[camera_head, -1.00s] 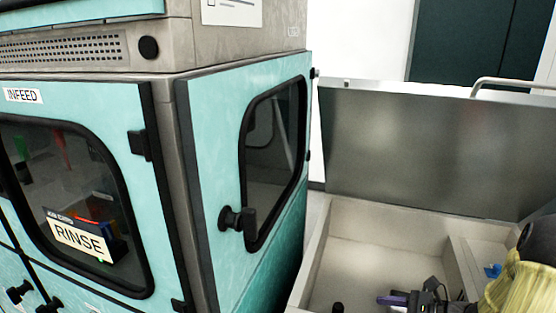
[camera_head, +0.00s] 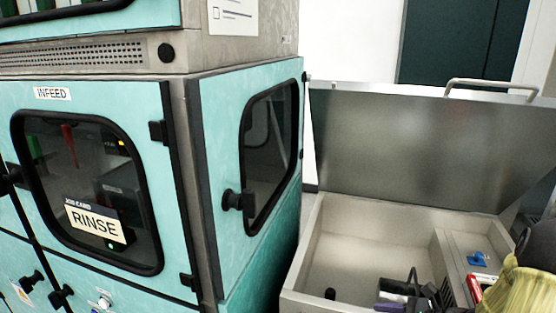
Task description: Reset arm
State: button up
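My gripper (camera_head: 415,290) shows in the lower right of the head view, dark with a purple part, over the right side of an open metal bin (camera_head: 340,240). Its lower part is cut off by the frame's bottom edge, and I cannot make out its fingers well enough to tell whether it is open or shut. No held object can be made out. My arm, in a yellow-green cover, enters at the right edge.
A teal cabinet (camera_head: 262,268) fills the left, with a RINSE card (camera_head: 95,225) behind its front window. The bin's lid (camera_head: 400,150) stands raised behind it. A small dark knob (camera_head: 330,294) lies in the bin. Blue (camera_head: 478,258) and red (camera_head: 474,288) items sit at its right.

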jog(key=s+a+r+n+g+h, duration=0.2)
jog(key=s+a+n+h, duration=0.35)
jog(key=n, duration=0.65)
jog(key=s+a+r+n+g+h, duration=0.2)
jog(key=s+a+n+h, duration=0.35)
jog(key=n, duration=0.65)
notch_tip(320, 180, down, 10)
jog(key=d+f+b, duration=0.1)
jog(key=b, duration=0.9)
jog(key=w+a+p+v, duration=0.1)
jog(key=w+p+v, duration=0.2)
jog(key=p+v, duration=1.2)
jog(key=shift+w+r+h, duration=0.25)
jog(key=shift+r+h, duration=0.15)
jog(key=shift+r, duration=0.3)
